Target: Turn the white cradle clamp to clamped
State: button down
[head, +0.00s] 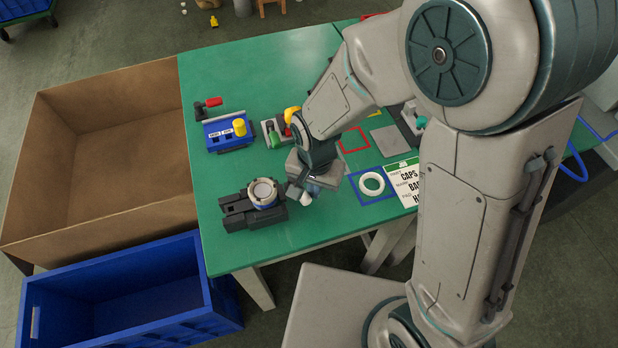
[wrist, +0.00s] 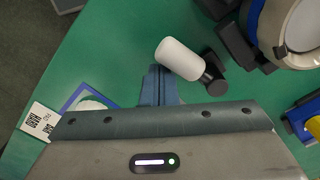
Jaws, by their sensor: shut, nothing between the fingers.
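The white cradle clamp (wrist: 180,58) is a white cylindrical knob on a short black arm at the side of the black cradle (head: 238,219). It also shows in the head view (head: 305,199), close to my gripper. A round part with a pale top and a blue band (head: 263,193) sits in the cradle. My gripper (wrist: 160,80) is shut and empty, its blue-grey fingertips close beside the white knob in the wrist view. I cannot tell whether they touch it. The gripper (head: 314,188) is partly hidden by my wrist in the head view.
A white ring (head: 371,184) lies in a blue square right of the gripper, with a printed card (head: 402,180) beyond. A blue block with a yellow knob (head: 229,134) stands behind the cradle. A cardboard box (head: 40,170) and blue crate (head: 60,285) flank the green table's left edge.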

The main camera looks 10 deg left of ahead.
jog(key=shift+s+a, duration=0.2)
jog(key=shift+s, duration=0.3)
jog(key=shift+w+d, duration=0.4)
jog(key=shift+d, duration=0.1)
notch_tip(320, 180, up, 6)
jog(key=p, duration=0.4)
dwell(0.5)
jog(key=s+d+r+t, duration=0.1)
jog(key=d+r, duration=0.7)
jog(key=d, duration=0.3)
jog(key=s+d+r+n+t, duration=0.1)
jog(key=d+r, duration=0.7)
jog(key=d, duration=0.3)
jog(key=shift+s+d+t, duration=0.15)
jog(key=shift+s+t, duration=0.15)
jog(key=shift+t, duration=0.1)
